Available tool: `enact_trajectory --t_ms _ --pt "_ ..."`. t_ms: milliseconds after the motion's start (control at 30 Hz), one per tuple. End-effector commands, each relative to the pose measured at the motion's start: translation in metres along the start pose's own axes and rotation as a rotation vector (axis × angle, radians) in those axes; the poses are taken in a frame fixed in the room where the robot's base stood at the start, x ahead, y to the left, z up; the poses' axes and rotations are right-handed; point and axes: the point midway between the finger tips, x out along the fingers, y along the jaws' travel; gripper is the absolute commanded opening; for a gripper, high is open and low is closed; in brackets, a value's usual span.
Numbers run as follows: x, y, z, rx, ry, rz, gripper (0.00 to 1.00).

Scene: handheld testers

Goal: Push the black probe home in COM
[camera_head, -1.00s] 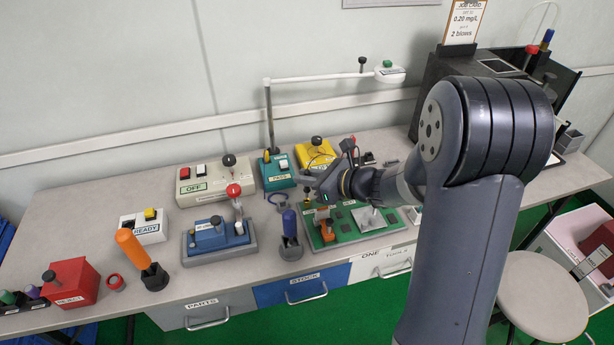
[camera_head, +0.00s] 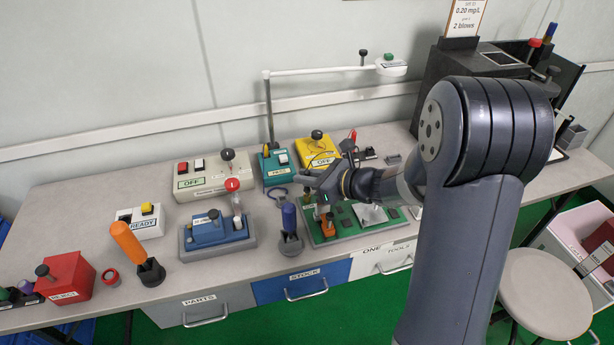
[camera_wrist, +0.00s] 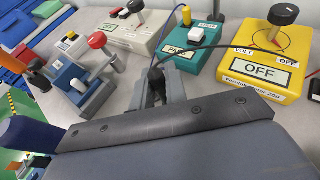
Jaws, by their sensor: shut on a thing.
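My gripper (camera_head: 316,183) hangs over the bench, in front of the teal box (camera_head: 278,165) and the yellow tester (camera_head: 318,155). In the wrist view my gripper (camera_wrist: 157,95) is shut on a small dark piece, which looks like the black probe (camera_wrist: 156,78). A thin black lead runs from there toward the yellow tester (camera_wrist: 262,62), whose label reads OFF. The probe's tip is hidden, and I cannot make out a COM socket. A red-tipped part (camera_head: 353,134) stands right of the yellow tester.
A green board (camera_head: 345,229) with small parts lies below my gripper. A cream OFF box (camera_head: 214,180) and a blue fixture (camera_head: 218,234) stand further left.

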Motion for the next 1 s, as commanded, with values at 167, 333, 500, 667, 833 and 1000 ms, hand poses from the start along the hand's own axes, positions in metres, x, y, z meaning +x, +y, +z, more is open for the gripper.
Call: enact_trajectory --t_ms 167,333,500,667,833,1000 --pt "0.0019 0.0001 -0.0053 0.0 0.001 0.0 0.0" --pt "0.0013 0.0001 -0.0038 0.0 0.001 0.0 0.0" --pt "0.0013 0.0001 -0.0037 0.0 0.001 0.0 0.25" --pt "0.0012 0.0001 -0.0036 0.0 0.001 0.0 0.38" --pt "0.0012 0.0 -0.0035 0.0 0.001 0.0 0.39" --pt "-0.0053 -0.001 -0.003 0.0 0.0 -0.003 0.39"
